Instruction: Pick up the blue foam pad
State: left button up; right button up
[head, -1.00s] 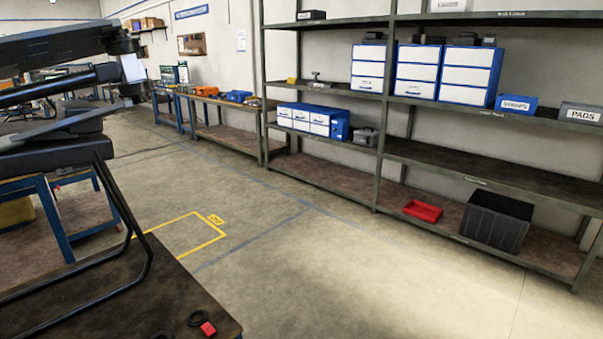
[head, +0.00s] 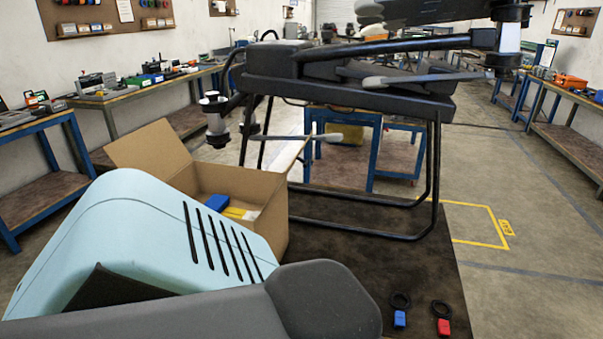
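A blue block-like object (head: 216,202), which looks like the blue foam pad, lies inside an open cardboard box (head: 268,212) left of the middle in the head view. Its top and one side show above the near rim; its lower part is hidden by the box. A yellow and white item (head: 240,213) lies right beside it in the box. Neither of my grippers is in view.
A dark drone (head: 350,85) on tall landing legs stands on the dark table (head: 375,265), close behind and right of the box. A blue tag (head: 400,319) and a red tag (head: 444,326) lie at the near table edge. Workbenches (head: 130,92) line the left wall.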

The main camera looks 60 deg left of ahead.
aim_at(217, 202)
jog(key=i+l, duration=0.1)
jog(key=i, duration=0.2)
jog(key=i+l, duration=0.1)
jog(key=i, duration=0.2)
jog(key=u, duration=2.65)
